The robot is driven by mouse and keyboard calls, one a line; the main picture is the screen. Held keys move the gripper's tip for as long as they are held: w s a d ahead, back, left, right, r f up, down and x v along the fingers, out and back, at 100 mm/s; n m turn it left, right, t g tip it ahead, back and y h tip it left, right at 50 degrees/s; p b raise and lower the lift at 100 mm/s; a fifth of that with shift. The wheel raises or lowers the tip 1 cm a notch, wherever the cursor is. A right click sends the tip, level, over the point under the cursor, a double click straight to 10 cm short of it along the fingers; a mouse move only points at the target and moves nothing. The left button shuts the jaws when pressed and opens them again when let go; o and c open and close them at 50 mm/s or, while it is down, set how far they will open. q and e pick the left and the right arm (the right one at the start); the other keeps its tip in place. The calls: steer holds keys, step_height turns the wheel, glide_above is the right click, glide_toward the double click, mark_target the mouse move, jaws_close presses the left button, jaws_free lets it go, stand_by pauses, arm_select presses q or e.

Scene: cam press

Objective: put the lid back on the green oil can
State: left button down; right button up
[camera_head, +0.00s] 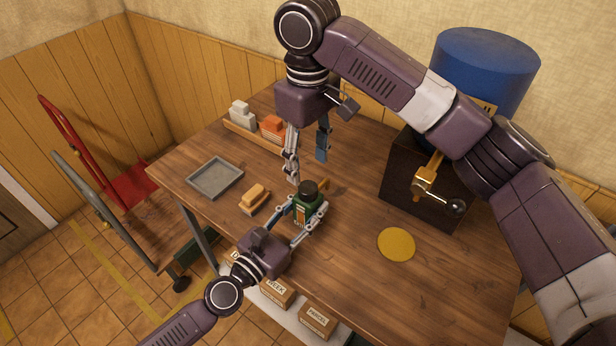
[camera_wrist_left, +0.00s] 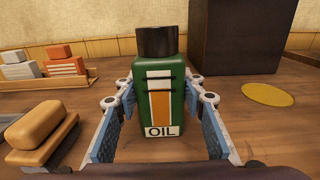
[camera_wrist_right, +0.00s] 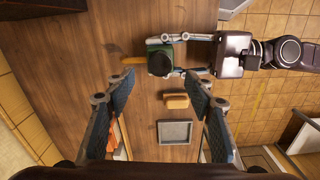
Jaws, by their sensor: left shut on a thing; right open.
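The green oil can (camera_head: 300,214) stands upright on the wooden table, its OIL label facing the left wrist camera (camera_wrist_left: 160,105). A black lid (camera_head: 309,187) sits on top of it, level in the left wrist view (camera_wrist_left: 157,41); whether it is fully seated I cannot tell. My left gripper (camera_head: 308,212) is shut on the can's body from both sides. My right gripper (camera_head: 308,160) is open and empty, pointing down above and behind the can. In the right wrist view the lid (camera_wrist_right: 160,63) shows from above, beyond the open fingers.
A brush-like block (camera_head: 254,196) and a grey tray (camera_head: 215,178) lie left of the can. A dark press box with a crank (camera_head: 425,185) and a yellow disc (camera_head: 396,244) are to the right. Bare table lies between.

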steer(key=shift+r, duration=2.35)
arm_select(q)
steer(key=c, duration=1.2)
jaws_free()
steer(key=shift+s, duration=0.1)
steer(key=v, duration=1.2)
